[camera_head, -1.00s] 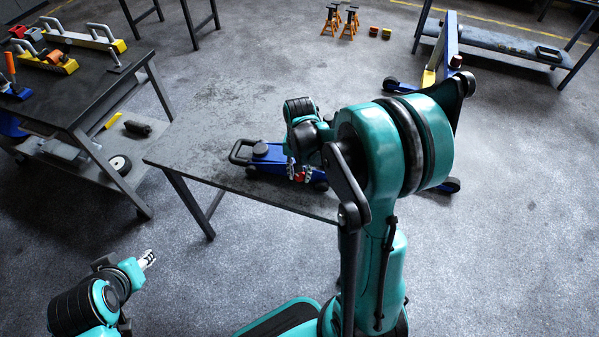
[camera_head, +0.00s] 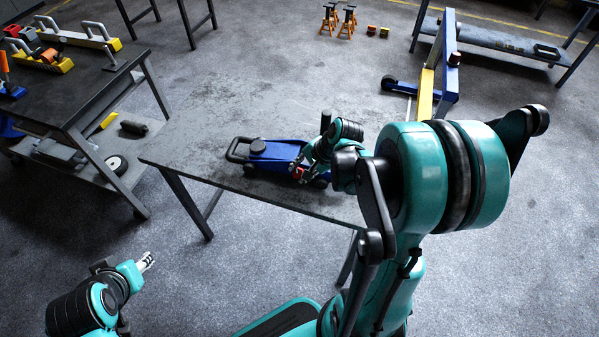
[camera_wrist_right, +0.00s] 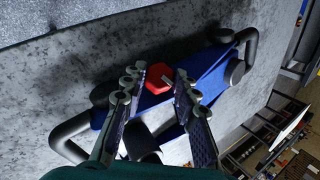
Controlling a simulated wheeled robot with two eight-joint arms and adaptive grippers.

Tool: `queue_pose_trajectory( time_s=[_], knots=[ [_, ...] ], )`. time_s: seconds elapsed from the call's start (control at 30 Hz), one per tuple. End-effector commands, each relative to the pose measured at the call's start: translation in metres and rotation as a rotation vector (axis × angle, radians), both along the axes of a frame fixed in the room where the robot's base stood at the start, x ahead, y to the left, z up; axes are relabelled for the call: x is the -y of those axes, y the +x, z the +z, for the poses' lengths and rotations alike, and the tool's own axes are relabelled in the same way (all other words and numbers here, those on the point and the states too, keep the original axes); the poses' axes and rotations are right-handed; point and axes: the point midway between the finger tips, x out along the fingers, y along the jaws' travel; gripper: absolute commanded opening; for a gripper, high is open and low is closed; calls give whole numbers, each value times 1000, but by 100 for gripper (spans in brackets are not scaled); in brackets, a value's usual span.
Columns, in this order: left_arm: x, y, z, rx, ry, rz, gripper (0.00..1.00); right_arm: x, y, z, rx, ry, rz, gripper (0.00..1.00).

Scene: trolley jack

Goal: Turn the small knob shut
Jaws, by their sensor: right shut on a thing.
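The blue trolley jack (camera_head: 275,150) lies on the grey table, its black loop handle at the left end. Its small red knob (camera_wrist_right: 159,77) shows in the right wrist view between the two fingers, with a light mark on its top. The knob also shows small in the head view (camera_head: 299,173). My right gripper (camera_wrist_right: 160,74) is shut on the red knob, a finger on each side. Its exact contact points are partly hidden by the fingers. My left gripper (camera_head: 147,261) hangs at lower left, away from the table, too small to tell its jaws.
The table (camera_head: 200,140) is clear around the jack. A dark workbench (camera_head: 80,90) with tools stands at left. A blue and yellow hoist (camera_head: 428,90) stands behind my right arm. Orange stands (camera_head: 337,18) are on the floor at the back.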

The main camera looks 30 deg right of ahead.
Motion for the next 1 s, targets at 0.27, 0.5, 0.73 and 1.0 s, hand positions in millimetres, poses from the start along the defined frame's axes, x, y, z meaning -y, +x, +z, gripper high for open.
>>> queue_pose_trajectory(
  time_s=[0.27,0.5,0.73,1.0],
  knots=[
    [0,0,-17,0,0,0,40,1,-3,-4,104,106,-150,0],
    [0,0,-24,0,0,0,40,0,-4,-4,159,163,-228,0],
    [0,0,-27,0,0,0,40,0,-4,-3,181,186,-261,0],
    [0,0,-27,0,0,0,40,0,-4,-3,185,190,-266,0]
  ],
)
